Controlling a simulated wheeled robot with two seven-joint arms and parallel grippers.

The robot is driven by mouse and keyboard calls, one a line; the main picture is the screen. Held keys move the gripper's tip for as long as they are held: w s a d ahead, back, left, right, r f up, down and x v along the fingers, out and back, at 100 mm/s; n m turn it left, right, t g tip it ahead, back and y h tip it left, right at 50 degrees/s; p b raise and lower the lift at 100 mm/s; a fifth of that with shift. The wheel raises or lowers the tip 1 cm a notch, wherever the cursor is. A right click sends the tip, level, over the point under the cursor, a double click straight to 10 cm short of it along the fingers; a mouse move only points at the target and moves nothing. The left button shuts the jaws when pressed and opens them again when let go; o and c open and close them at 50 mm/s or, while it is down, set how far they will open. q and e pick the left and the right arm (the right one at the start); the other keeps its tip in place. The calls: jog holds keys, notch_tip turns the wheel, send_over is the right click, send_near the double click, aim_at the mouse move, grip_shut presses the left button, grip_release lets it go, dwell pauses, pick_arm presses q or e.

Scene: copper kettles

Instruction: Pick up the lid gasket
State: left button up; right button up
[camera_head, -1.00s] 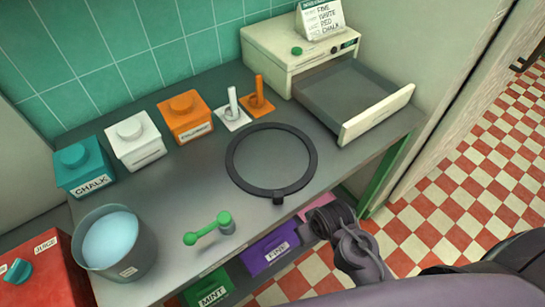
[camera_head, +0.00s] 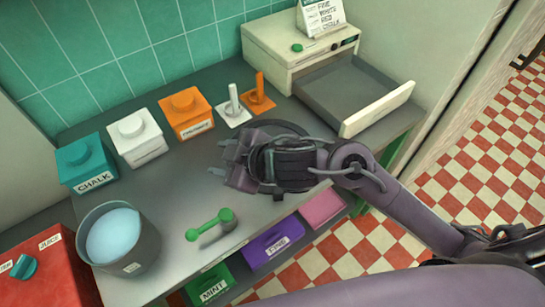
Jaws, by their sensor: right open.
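The lid gasket, a flat dark ring (camera_head: 278,124), lies on the grey counter in front of the open drawer. Only its far arc shows; my right gripper and wrist hide most of it. My right gripper (camera_head: 227,164) is over the ring, its fingers pointing left across the ring's left side. It is open, and nothing is seen between the fingers. Whether it touches the ring, I cannot tell. My left gripper is not in view.
Teal (camera_head: 86,163), white (camera_head: 137,139) and orange (camera_head: 187,114) boxes line the back. A cream unit (camera_head: 290,50) has an open drawer (camera_head: 378,110).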

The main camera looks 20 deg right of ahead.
jog(key=f+n+g, duration=0.1)
jog(key=n+g, duration=0.1)
jog(key=n, duration=0.1)
jog(key=g+h, duration=0.3)
jog(key=g, duration=0.3)
send_near(280, 190)
jog(key=x, duration=0.8)
jog(key=shift+s+a+f, duration=0.1)
jog(key=shift+a+f, duration=0.05)
jog(key=shift+f, duration=0.2)
jog(key=shift+a+f, duration=0.15)
jog(key=shift+f, duration=0.2)
jog(key=shift+c, duration=0.3)
grip_shut()
